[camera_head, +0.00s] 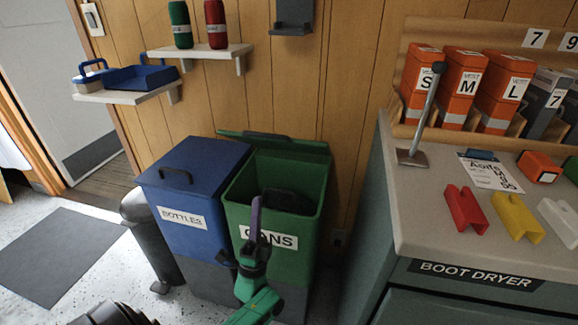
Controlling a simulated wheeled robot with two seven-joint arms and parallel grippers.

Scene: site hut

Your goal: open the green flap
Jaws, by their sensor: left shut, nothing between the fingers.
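The green flap (310,146) is the lid of the green bin labelled CANS (299,262). It stands raised along the bin's back rim, with a dark handle (265,136) near its upper edge. The bin's mouth is open and a dark object (288,201) shows inside. My left gripper (256,203) has purple fingers, which are shut and empty. It is in front of the bin and covers part of the CANS label, apart from the flap. I cannot tell whether it touches the bin front. My right gripper is not in view.
A blue bin labelled BOTTLES (190,185), its lid shut, stands directly left. A dark grey cylindrical bin (150,235) is beside it. The boot dryer counter (425,222) stands to the right. A wall shelf (200,52) hangs above.

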